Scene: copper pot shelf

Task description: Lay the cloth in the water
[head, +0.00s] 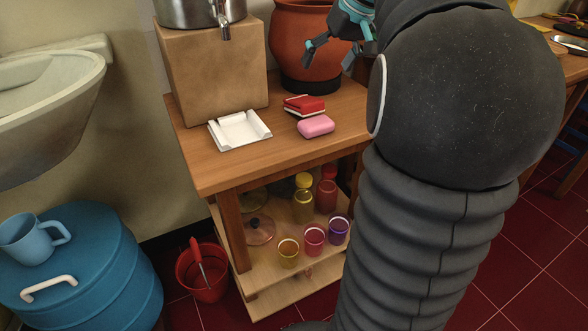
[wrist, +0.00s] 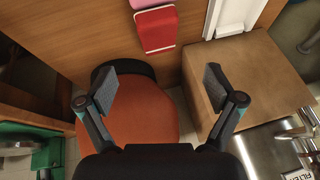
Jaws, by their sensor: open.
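A folded red cloth with pale edges (head: 304,105) lies on the wooden table, just behind a pink soap bar. It also shows at the top of the wrist view (wrist: 156,30). My gripper (head: 328,50) is open and empty, in front of the large clay pot (head: 298,40) in the head view. In the wrist view, my gripper's fingers (wrist: 160,88) are spread wide over the pot (wrist: 150,115), with the cloth beyond them. No water surface can be made out; the insides of the pot and of the red bucket (head: 203,275) are not clear.
A white tray (head: 239,130) and the pink soap (head: 315,126) lie near the table's front (head: 215,178). A cardboard-coloured box (head: 212,75) bears a metal vessel (head: 198,12). Several coloured cups stand on the lower shelf (head: 272,300). A blue barrel (head: 95,270) bears a mug (head: 28,238).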

